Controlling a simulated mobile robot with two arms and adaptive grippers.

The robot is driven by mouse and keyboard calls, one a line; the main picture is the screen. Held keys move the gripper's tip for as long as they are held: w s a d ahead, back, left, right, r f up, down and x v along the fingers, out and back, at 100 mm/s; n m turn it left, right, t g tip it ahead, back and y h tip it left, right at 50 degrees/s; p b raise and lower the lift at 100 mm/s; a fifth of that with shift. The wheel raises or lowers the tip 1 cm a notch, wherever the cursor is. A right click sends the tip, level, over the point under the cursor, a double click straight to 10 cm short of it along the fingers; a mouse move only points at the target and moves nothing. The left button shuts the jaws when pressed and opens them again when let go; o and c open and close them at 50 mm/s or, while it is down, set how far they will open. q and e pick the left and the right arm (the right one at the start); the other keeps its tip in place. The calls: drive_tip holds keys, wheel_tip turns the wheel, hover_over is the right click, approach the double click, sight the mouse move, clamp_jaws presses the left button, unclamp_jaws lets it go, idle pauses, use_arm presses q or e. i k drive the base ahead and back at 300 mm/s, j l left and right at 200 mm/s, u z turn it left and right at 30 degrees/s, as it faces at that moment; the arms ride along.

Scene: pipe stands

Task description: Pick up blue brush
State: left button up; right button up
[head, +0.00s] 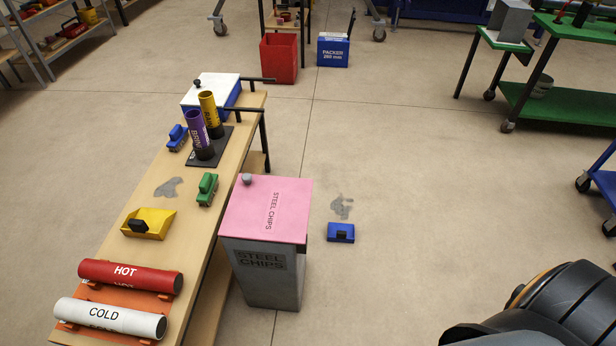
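The blue brush (177,138) lies on the wooden bench, left of the purple and yellow pipes, with its bristles partly showing below the blue body. A green brush (207,188) of similar shape lies nearer on the same bench (158,218). Neither of my grippers is in view. Dark, rounded parts at the lower right look like my own arm, and no fingers show there.
A purple pipe (199,134) and yellow pipe (210,112) stand close right of the brush. A yellow dustpan (151,222), red pipe (130,276) and white pipe (110,317) are nearer. A pink-lidded bin (267,209) flanks the bench. A blue item (341,232) lies on open floor.

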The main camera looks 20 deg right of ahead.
sight(178, 133)
drive_tip(key=z, duration=0.2)
drive_tip(key=l+z, duration=0.2)
drive_tip(key=l, duration=0.15)
drive_tip(key=i+l+z, duration=0.4)
drive_tip(key=l, duration=0.25)
drive_tip(key=l+z, duration=0.2)
drive_tip(key=i+l+z, duration=0.6)
drive_tip(key=i, duration=0.3)
drive_tip(key=i+l+z, duration=0.3)
drive_tip(key=i+u, duration=0.25)
drive_tip(key=i, duration=0.25)
drive_tip(key=i+u, duration=0.25)
drive_tip(key=i, duration=0.3)
drive_tip(key=i+l+u, duration=0.1)
drive_tip(key=i+u, duration=0.2)
drive_tip(key=i, duration=0.2)
drive_tip(key=i+l+u, duration=0.25)
drive_tip(key=i, duration=0.25)
drive_tip(key=i+j+u, duration=0.4)
drive_tip(key=i, duration=0.2)
drive_tip(key=i+j+u, duration=0.1)
drive_tip(key=i+u, duration=0.3)
drive_tip(key=i, duration=0.2)
drive_tip(key=i+l+u, duration=0.1)
drive_tip(key=i+u, duration=0.3)
drive_tip(key=i, duration=0.25)
drive_tip(key=i+l+u, duration=0.25)
drive_tip(key=i+u, duration=0.2)
drive_tip(key=i, duration=0.15)
